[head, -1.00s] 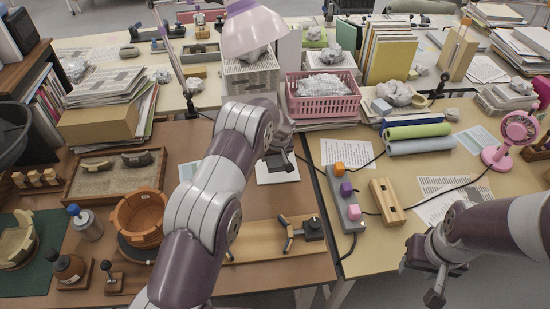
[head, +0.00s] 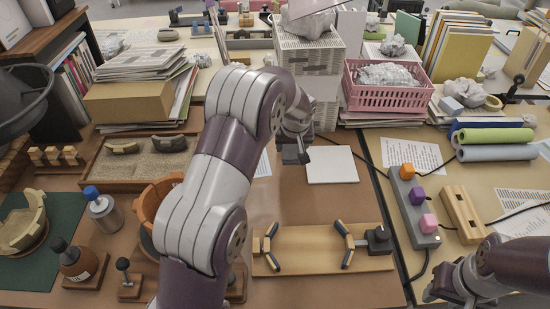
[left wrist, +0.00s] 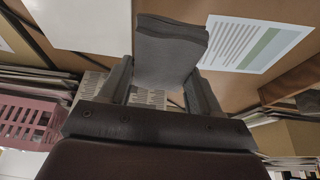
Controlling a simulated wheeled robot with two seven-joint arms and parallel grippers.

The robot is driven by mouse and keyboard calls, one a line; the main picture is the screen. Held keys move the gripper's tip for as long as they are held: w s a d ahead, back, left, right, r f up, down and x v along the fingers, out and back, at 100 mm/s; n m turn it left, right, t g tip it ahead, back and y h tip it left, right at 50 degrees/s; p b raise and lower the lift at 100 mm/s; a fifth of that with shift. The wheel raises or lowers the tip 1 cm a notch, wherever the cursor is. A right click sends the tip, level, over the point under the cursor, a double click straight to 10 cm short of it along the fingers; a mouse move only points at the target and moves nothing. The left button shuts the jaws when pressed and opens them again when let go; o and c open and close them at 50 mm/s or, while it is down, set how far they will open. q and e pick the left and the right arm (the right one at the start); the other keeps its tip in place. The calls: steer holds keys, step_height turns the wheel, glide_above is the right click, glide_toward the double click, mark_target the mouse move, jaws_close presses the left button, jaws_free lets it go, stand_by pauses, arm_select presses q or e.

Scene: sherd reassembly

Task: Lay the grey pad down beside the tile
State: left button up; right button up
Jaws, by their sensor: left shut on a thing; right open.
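My left gripper (head: 297,152) is shut on the grey pad, above the brown table just left of the tile. In the left wrist view the dark grey pad (left wrist: 168,52) stands out between the two fingers of the left gripper (left wrist: 165,85). The tile (head: 331,164) is a flat white square lying on the table near its right edge. The tile also shows in the left wrist view (left wrist: 80,22), left of the pad and apart from it. My right gripper (head: 452,289) is open at the lower right, partly cut off by the frame.
A printed sheet (left wrist: 256,43) lies right of the pad in the left wrist view, mostly hidden by my arm in the head view. A wooden board with clamps (head: 310,250) lies nearer. A pink basket (head: 388,92) stands behind. Bare table surrounds the tile's near side.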

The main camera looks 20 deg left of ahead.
arm_select(q)
glide_above(275, 162)
steer(key=f, duration=0.3)
steer(key=shift+s+d, duration=0.2)
steer(key=shift+s, duration=0.2)
step_height(275, 162, down, 4)
steer(key=shift+d+r, duration=0.1)
steer(key=shift+d, duration=0.05)
steer(key=shift+f+b, duration=0.25)
steer(key=shift+b, duration=0.1)
steer(key=o, duration=0.9)
steer(key=shift+o, duration=0.2)
